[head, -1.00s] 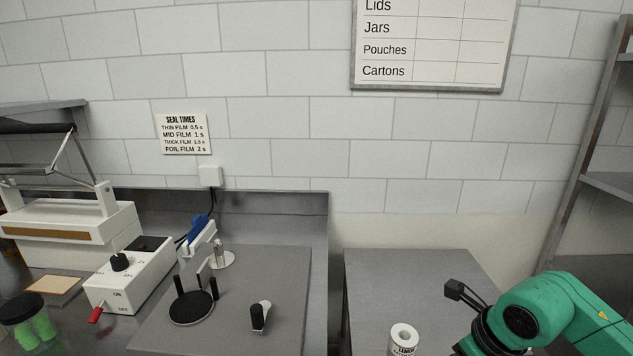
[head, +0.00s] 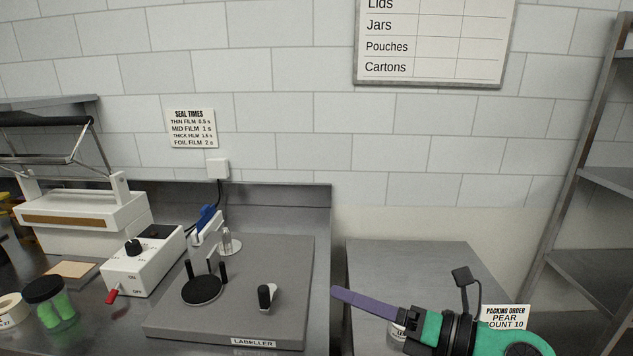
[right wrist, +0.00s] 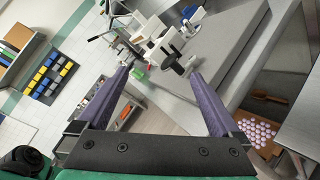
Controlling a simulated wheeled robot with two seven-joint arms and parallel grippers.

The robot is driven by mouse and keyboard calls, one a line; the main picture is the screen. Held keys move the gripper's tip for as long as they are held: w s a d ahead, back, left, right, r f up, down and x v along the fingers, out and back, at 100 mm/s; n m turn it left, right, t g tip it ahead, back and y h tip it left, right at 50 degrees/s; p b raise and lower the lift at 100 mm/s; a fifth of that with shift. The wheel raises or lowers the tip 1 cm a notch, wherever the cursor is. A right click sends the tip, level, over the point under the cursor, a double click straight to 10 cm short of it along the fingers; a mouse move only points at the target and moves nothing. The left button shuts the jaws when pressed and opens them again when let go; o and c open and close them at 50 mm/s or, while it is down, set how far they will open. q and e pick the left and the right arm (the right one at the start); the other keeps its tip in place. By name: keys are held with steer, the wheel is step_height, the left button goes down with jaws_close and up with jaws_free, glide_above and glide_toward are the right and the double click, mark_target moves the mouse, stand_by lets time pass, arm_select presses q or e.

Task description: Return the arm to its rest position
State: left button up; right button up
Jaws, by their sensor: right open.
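My right arm is the green one at the lower right of the head view. Its gripper (head: 345,296) has purple fingers that point left over the grey bench section beside the labeller. In the right wrist view the two purple fingers (right wrist: 163,85) stand wide apart with nothing between them. The gripper is empty and touches nothing that I can see. My left gripper is not in view.
The labeller (head: 237,290) stands on the bench left of my gripper. A white control box (head: 142,268), a heat sealer (head: 80,215) and a jar of green sweets (head: 50,305) are further left. A packing order card (head: 506,316) and a metal shelf rack (head: 570,230) are at right.

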steer(key=w+d+r+m+t+h, duration=0.5)
steer(key=d+m+t, duration=0.4)
steer(key=m, duration=0.5)
steer(key=s+d+f+m+g+h, duration=0.2)
steer(key=d+f+m+g+h, duration=0.2)
steer(key=d+f+m+h, duration=1.05)
steer(key=s+a+f+m+g+y, duration=0.3)
steer(key=s+a+f+g, duration=0.15)
steer(key=s+f, duration=0.45)
steer(key=s+a+f+m+g+y, duration=0.35)
steer(key=s+f+g, duration=0.3)
steer(key=f, duration=0.45)
step_height(320, 180, down, 20)
steer(key=s+h, duration=0.1)
steer(key=s, duration=0.1)
steer(key=s+d+f+g, duration=0.1)
steer(key=s+d+f, duration=0.1)
steer(key=s+f, duration=0.6)
steer(key=s+d+f+g, duration=0.1)
steer(key=s+f, duration=0.7)
steer(key=s, duration=0.1)
steer(key=shift+s+d+f, duration=0.3)
steer(key=shift+s+d, duration=0.1)
